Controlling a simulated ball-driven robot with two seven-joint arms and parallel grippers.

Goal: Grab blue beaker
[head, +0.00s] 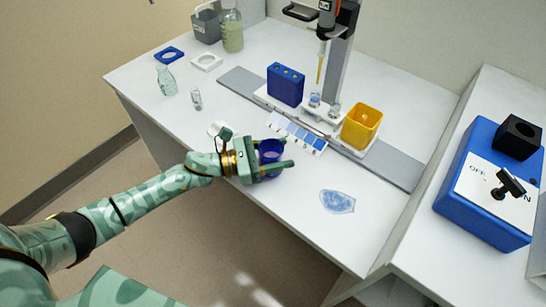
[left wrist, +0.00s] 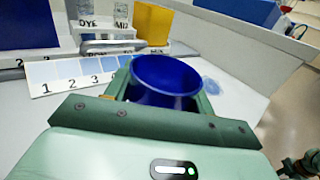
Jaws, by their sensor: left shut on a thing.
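The blue beaker (head: 270,152) stands near the front edge of the white table, between the fingers of my left gripper (head: 274,168). The gripper reaches in from the left and is shut on the beaker. In the left wrist view the open, empty-looking mouth of the blue beaker (left wrist: 166,78) faces up between the two green fingers of the left gripper (left wrist: 165,95). I cannot tell if the beaker's base touches the table.
A numbered colour card (head: 298,133) lies just behind the beaker. A blue block (head: 285,85), a yellow container (head: 361,126) and a dispenser column (head: 340,60) stand farther back. A blue patch (head: 338,201) lies at right. A blue switch box (head: 483,190) sits on the right bench.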

